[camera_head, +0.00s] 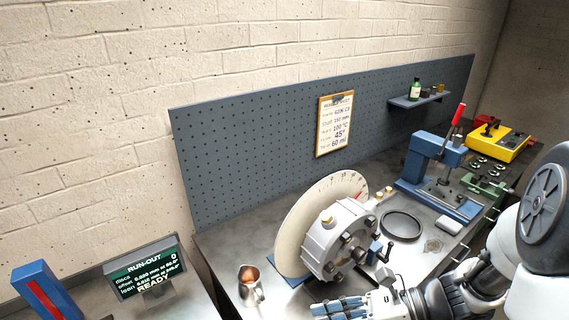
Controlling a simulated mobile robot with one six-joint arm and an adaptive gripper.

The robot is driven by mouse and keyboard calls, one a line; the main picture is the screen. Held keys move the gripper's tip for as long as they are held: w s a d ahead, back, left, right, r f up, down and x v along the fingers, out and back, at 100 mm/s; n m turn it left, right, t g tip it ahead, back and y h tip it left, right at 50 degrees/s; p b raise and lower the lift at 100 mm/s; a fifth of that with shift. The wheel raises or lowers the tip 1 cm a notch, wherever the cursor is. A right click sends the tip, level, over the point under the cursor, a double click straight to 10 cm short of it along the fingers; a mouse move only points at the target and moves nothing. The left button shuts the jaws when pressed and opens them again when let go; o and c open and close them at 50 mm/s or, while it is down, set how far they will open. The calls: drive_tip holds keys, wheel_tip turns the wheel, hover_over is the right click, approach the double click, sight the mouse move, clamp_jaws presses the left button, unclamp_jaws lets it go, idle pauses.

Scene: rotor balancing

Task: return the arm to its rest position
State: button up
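My arm, white and grey, comes in from the right edge and reaches left along the bottom of the view. My gripper (325,308) is at the bottom edge, in front of the rotor (338,240). Its fingers point left and are partly cut off by the frame, so I cannot tell whether they are open or shut. I see nothing clearly held in it. The grey rotor stands upright on the bench before a pale graduated disc (298,226).
A metal cup (250,291) with copper-coloured contents stands left of the rotor. A dark round ring tray (401,226), a blue press (432,160) and a yellow case (497,139) are to the right. A run-out display (146,266) stands at the lower left. A pegboard (250,150) backs the bench.

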drive_tip(key=s+d+r+n+t+h+b, duration=0.2)
drive_tip(key=n+h, duration=0.4)
drive_tip(key=n, duration=0.6)
drive_tip(key=s+d+r+n+t+h+b, duration=0.2)
drive_tip(key=s+n+h, duration=0.5)
drive_tip(key=n, duration=0.5)
drive_tip(key=shift+d+r+b, duration=0.45)
drive_tip(key=shift+d, duration=0.65)
